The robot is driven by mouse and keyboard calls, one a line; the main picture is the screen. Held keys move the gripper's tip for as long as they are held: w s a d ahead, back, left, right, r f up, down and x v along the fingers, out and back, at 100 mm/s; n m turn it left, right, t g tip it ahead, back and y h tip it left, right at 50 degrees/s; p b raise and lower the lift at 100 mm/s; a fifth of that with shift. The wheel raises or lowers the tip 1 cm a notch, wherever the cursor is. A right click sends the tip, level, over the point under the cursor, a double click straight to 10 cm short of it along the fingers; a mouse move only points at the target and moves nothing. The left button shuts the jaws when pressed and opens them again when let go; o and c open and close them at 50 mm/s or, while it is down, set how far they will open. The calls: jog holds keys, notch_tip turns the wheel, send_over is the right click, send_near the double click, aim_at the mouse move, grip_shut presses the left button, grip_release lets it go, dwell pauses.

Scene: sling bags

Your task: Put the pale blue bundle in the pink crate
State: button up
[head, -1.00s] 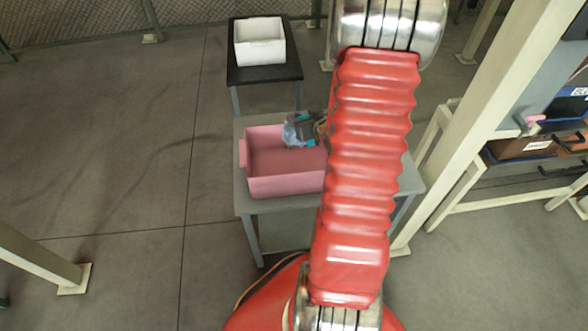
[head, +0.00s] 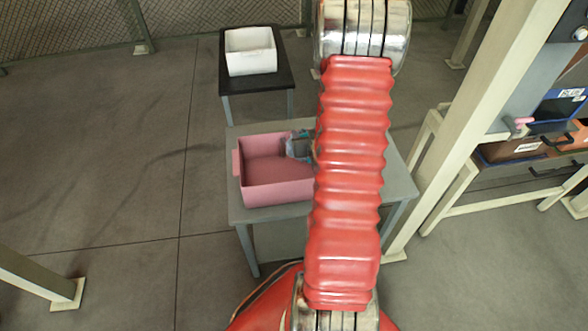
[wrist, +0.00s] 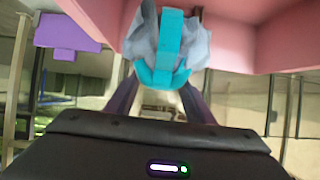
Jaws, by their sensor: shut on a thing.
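The pale blue bundle (wrist: 196,42) has a teal strap and hangs in my gripper (wrist: 160,80), whose two fingers are closed on it in the wrist view. In the head view the bundle (head: 297,147) is at the back right part of the pink crate (head: 275,192), over or just inside its opening. Whether it touches the crate's floor cannot be told. The pink walls (wrist: 235,40) show around and behind the bundle in the wrist view. In the head view my red arm hides most of my gripper and the crate's right end.
The crate stands on a grey table (head: 236,212). A white crate (head: 251,62) sits on a dark table (head: 268,82) behind it. A pale post (head: 445,130) and a rack with bins (head: 515,148) stand at the right. Floor to the left is open.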

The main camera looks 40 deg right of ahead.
jog(key=shift+f, duration=2.75)
jog(key=shift+f, duration=2.1)
jog(key=shift+f, duration=0.1)
jog(key=o, duration=1.6)
